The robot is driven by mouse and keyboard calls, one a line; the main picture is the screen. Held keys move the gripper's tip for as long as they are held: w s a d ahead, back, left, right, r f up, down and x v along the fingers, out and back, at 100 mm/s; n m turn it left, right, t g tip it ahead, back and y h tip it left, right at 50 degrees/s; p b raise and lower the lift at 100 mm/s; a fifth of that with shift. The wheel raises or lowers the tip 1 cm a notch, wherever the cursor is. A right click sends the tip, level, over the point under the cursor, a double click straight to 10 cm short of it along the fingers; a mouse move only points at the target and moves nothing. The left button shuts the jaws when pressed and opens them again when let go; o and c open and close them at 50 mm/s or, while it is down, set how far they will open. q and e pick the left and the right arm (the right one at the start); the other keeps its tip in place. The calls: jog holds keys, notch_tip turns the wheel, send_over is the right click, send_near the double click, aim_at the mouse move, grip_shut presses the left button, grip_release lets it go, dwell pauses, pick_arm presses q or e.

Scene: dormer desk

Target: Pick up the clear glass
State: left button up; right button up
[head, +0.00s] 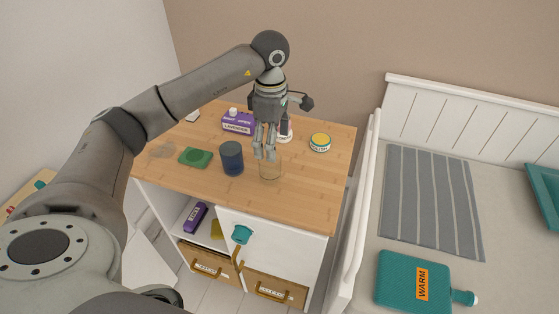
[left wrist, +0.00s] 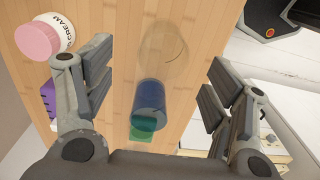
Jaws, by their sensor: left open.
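The clear glass (head: 270,171) stands on the wooden top of the cabinet, near its front edge, and is hard to see against the wood. My left gripper (head: 264,155) points down just above and behind it, fingers apart and empty. In the left wrist view the clear glass (left wrist: 163,50) shows as a faint outline between the lines of the open fingers (left wrist: 155,88); I cannot tell whether they reach around it. A dark blue cup (head: 231,158) stands to the left of the glass; it also shows in the wrist view (left wrist: 149,98). My right gripper is not in view.
A green item (head: 195,157) lies left of the blue cup. A purple box (head: 238,121) and a cream jar (left wrist: 50,36) with a pink lid are nearby. The cabinet top (head: 305,190) is clear right of the glass; a bed adjoins.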

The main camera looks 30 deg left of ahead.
aim_at(270, 169)
pick_arm(q)
jog(key=f, duration=0.2)
jog(key=s+f, duration=0.1)
jog(key=f, duration=0.1)
jog(key=shift+f, duration=0.15)
jog(key=shift+f+p, duration=0.3)
jog(key=f, duration=0.2)
jog(key=f+p, duration=0.1)
jog(key=f, duration=0.1)
jog(key=shift+w+a+f, duration=0.1)
jog(key=shift+a+f, duration=0.1)
jog(key=shift+w+f, duration=0.1)
jog(key=shift+f, duration=0.3)
jog(key=c, duration=1.2)
